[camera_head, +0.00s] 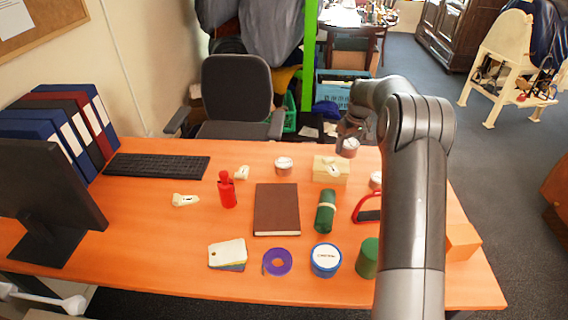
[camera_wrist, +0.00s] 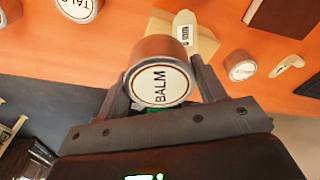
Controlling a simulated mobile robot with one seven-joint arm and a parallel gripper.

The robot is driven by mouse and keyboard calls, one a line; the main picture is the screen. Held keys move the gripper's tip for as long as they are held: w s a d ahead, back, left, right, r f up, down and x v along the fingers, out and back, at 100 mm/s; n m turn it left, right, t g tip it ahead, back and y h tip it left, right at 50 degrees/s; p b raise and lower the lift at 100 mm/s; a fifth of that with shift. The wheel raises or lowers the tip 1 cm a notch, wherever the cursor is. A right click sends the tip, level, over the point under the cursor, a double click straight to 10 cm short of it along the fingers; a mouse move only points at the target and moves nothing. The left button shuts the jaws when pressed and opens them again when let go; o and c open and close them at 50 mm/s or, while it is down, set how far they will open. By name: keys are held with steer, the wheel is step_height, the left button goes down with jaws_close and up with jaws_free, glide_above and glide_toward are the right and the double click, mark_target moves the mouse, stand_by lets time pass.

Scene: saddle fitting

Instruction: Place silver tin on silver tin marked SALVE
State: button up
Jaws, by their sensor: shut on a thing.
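My gripper (camera_head: 347,134) is shut on a round tin (camera_head: 350,148) with a white lid, held above the back right of the desk. In the wrist view my gripper (camera_wrist: 160,88) has a finger on each side of this tin, and its lid (camera_wrist: 160,85) reads BALM. A second tin (camera_head: 284,166) stands on the desk to the left; it also shows in the wrist view (camera_wrist: 242,66), its label too small to read. A third tin (camera_head: 376,180) is partly hidden by my arm; in the wrist view (camera_wrist: 78,8) its cut-off label starts with TAL.
A pale block (camera_head: 331,177) with a cream labelled piece on it stands between the two standing tins. A brown book (camera_head: 277,209), green roll (camera_head: 325,211), red bottle (camera_head: 227,190) and blue-rimmed tub (camera_head: 326,260) lie nearer.

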steer(key=w+a+r+n, duration=0.1)
steer(key=a, duration=1.1)
glide_above(283, 162)
step_height(283, 162, down, 6)
steer(key=shift+d+f, duration=0.1)
steer(key=shift+f, duration=2.1)
steer(key=shift+f, duration=0.1)
steer(key=o, duration=1.1)
